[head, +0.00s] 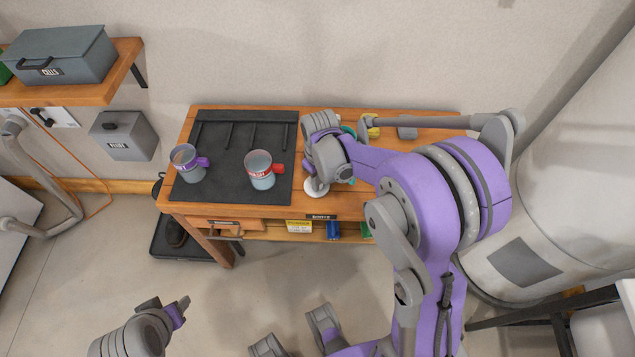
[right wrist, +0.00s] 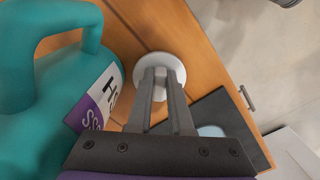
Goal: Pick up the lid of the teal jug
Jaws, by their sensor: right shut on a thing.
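The teal jug (right wrist: 62,85) stands close on the left in the right wrist view, with a white and purple label on its side. In the head view my right arm hides nearly all of it. A round white lid (right wrist: 177,100) is at the fingertips of my right gripper (right wrist: 157,95), which is shut on its middle. In the head view the lid's white edge (head: 314,188) shows below my right gripper (head: 325,175), near the bench's front edge. I cannot tell whether it touches the bench. My left gripper (head: 166,306) is low at the front left, away from the bench.
A yellow thing (head: 371,127) and a grey block (head: 407,133) lie at the back. A large pale tank (head: 560,180) stands right.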

